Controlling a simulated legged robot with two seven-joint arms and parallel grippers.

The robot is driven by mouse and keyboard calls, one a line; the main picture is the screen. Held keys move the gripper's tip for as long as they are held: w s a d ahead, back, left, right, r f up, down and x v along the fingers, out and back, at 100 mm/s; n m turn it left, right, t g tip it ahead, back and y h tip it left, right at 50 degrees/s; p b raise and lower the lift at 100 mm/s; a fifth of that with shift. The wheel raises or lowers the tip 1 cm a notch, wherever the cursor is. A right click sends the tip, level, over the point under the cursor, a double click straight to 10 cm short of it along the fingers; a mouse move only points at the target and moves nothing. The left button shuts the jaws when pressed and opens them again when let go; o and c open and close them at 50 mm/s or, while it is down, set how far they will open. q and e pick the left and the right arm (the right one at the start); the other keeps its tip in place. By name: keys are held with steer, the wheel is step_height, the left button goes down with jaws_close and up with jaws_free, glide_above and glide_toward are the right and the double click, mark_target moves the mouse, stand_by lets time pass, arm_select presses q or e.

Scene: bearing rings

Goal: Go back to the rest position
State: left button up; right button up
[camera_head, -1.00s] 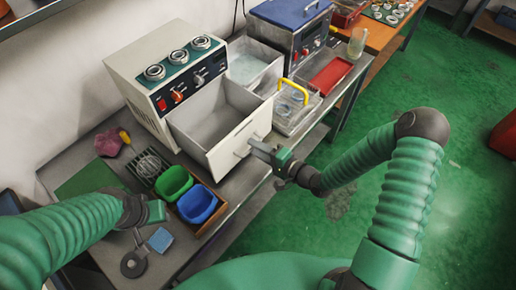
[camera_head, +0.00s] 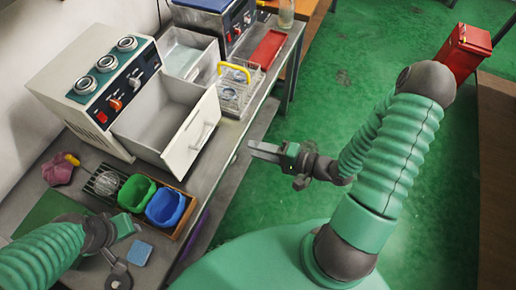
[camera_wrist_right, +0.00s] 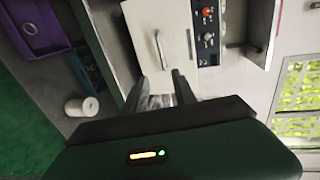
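My right gripper (camera_head: 266,152) hangs over the green floor, to the right of the bench edge, apart from the drawer. The right wrist view shows its two fingers (camera_wrist_right: 160,92) spread with a gap and nothing clearly held between them. The white drawer (camera_head: 192,133) of the control box stands pulled out, and its handle (camera_head: 204,137) is free. The drawer front also shows in the right wrist view (camera_wrist_right: 160,25). My left gripper (camera_head: 125,228) is over the near left bench; its finger gap cannot be made out.
Green bin (camera_head: 137,193) and blue bin (camera_head: 166,206) sit in a wooden tray near the drawer. A wire rack with a yellow handle (camera_head: 236,90) and a red tray (camera_head: 267,48) lie along the bench. Open floor lies right of the bench.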

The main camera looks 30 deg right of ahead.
steer(key=w+d+f+n+g+h, duration=0.2)
steer(key=d+f+n+g+h, duration=0.2)
steer(key=d+n+g+h, duration=0.35)
steer(key=s+a+r+n+g+h, duration=0.1)
steer(key=s+a+r+n+g, duration=0.1)
steer(key=s+a+r, duration=0.4)
steer(key=s+a+n, duration=0.1)
steer(key=a, duration=0.3)
steer(key=shift+r+h, duration=0.3)
steer(key=shift+h, duration=0.05)
steer(key=shift+d+g, duration=0.25)
steer(key=shift+d, duration=0.1)
steer(key=shift+a, duration=0.2)
